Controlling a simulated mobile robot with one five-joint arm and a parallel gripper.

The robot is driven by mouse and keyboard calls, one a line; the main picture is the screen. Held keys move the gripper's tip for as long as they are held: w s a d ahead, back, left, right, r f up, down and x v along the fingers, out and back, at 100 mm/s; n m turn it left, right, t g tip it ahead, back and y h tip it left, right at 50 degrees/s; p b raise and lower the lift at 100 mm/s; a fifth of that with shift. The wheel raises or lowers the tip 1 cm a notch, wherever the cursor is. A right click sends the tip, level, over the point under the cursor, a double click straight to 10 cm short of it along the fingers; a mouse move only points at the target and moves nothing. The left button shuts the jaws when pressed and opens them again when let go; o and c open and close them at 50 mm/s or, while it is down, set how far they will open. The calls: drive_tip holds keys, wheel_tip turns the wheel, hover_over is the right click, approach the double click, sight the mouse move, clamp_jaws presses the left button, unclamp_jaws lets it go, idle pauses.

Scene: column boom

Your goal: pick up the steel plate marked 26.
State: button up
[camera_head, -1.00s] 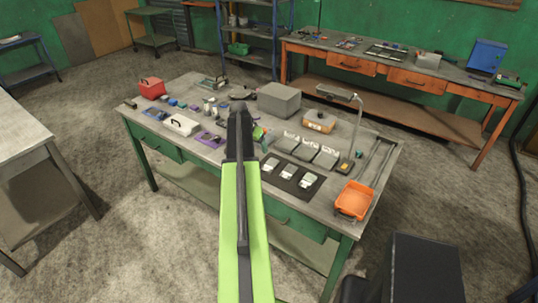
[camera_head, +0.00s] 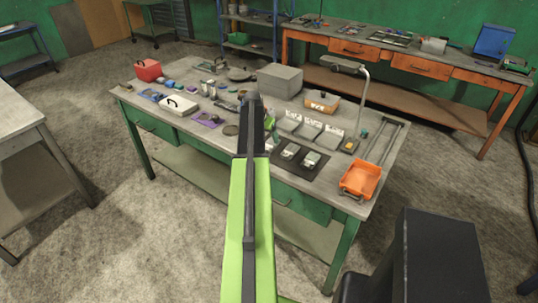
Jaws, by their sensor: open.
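My gripper (camera_head: 252,104) is the dark end of my green arm, over the middle of the grey-topped workbench; its fingers are not distinct from here. Small pale pieces lie on a dark mat near the bench's front edge, just right of my arm: a middle one (camera_head: 289,152) and a right one (camera_head: 311,159). A left one is mostly hidden by my arm. Behind them stand grey sloped holders (camera_head: 309,130) with white labels. I cannot read any number, so I cannot tell which piece is the plate marked 26. Nothing shows held in my gripper.
An orange tray (camera_head: 360,180) sits at the bench's right front corner. A desk lamp (camera_head: 364,100) rises behind the holders. A grey box (camera_head: 280,80) and an orange-brown case (camera_head: 322,102) stand farther back. Several small items and a red box (camera_head: 148,70) crowd the left side.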

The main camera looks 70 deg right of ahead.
sight(270, 143)
drive_tip(key=b+x, duration=0.5)
drive_tip(key=shift+s+f, duration=0.15)
drive_tip(key=shift+f, duration=0.05)
drive_tip(key=shift+r, duration=0.2)
clamp_jaws()
